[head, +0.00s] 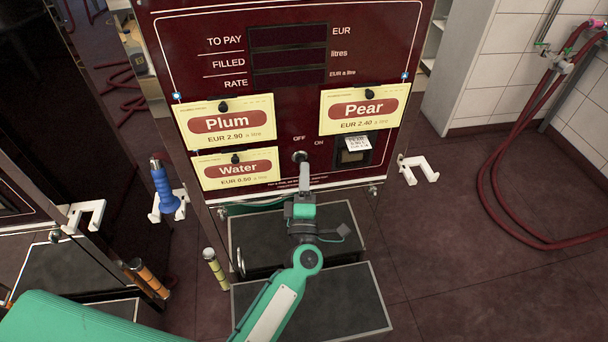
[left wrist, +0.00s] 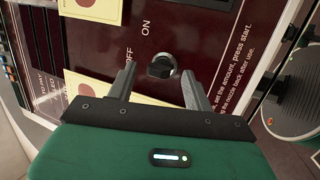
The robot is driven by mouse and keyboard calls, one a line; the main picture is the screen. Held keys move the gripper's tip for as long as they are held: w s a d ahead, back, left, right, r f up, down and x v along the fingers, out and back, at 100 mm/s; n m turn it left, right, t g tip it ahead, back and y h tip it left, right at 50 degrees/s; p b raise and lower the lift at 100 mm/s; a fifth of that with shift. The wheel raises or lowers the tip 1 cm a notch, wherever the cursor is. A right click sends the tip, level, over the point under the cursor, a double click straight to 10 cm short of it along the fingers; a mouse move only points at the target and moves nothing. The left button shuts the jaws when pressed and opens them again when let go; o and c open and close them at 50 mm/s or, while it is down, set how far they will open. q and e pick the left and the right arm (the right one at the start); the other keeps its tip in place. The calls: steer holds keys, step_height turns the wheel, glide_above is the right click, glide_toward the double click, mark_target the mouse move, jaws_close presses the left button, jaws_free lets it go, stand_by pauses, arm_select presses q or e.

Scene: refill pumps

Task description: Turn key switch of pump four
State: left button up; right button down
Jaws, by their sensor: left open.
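The dark red pump front (head: 220,45) faces me in the head view; no pump number can be read. Its round key switch (head: 300,156) sits low on the panel by the OFF and ON labels. In the left wrist view the key switch (left wrist: 161,67) is a dark round knob in a metal ring; its setting is unclear. My left gripper (head: 304,180) is in front of the switch, pointing at the panel. In the left wrist view its open fingers (left wrist: 158,76) lie on either side of the knob, with nothing held. Contact cannot be told. My right gripper is not in view.
Plum (head: 226,124), Pear (head: 362,108) and Water (head: 237,168) signs hang on the panel. A receipt slot (head: 353,152) is right of the switch. White hooks (head: 417,170) flank the pump; a blue nozzle (head: 165,187) hangs left. Floor at right is clear below a red hose (head: 490,190).

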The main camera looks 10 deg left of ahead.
arm_select(q)
steer(key=b+v, duration=0.2)
steer(key=v, duration=1)
steer(key=shift+s, duration=0.25)
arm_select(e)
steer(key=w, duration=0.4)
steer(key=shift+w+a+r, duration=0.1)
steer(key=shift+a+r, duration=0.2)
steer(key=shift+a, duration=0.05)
